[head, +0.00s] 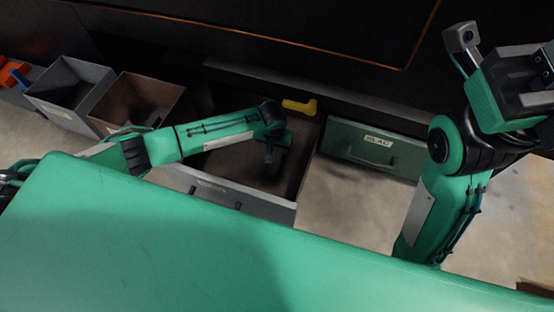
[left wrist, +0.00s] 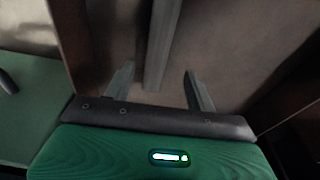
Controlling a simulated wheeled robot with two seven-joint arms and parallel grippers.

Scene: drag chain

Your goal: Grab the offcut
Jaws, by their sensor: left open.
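My left gripper (head: 275,155) reaches down into an open grey bin (head: 240,200) in the head view. In the left wrist view, the gripper (left wrist: 159,72) is open, with its two fingers apart. A long narrow grey strip (left wrist: 163,40), which looks like the offcut, runs from the top of the picture to between the fingers. It appears apart from both fingers. I cannot make out the strip in the head view, where the gripper and shadow hide the bin's inside. My right arm (head: 440,190) is raised at the right; its jaws do not show clearly.
A yellow piece (head: 300,106) lies at the bin's back edge. A green labelled box (head: 372,150) stands to its right. A brown bin (head: 135,100) and a grey bin (head: 68,88) stand to the left. Bin walls rise close around my left gripper.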

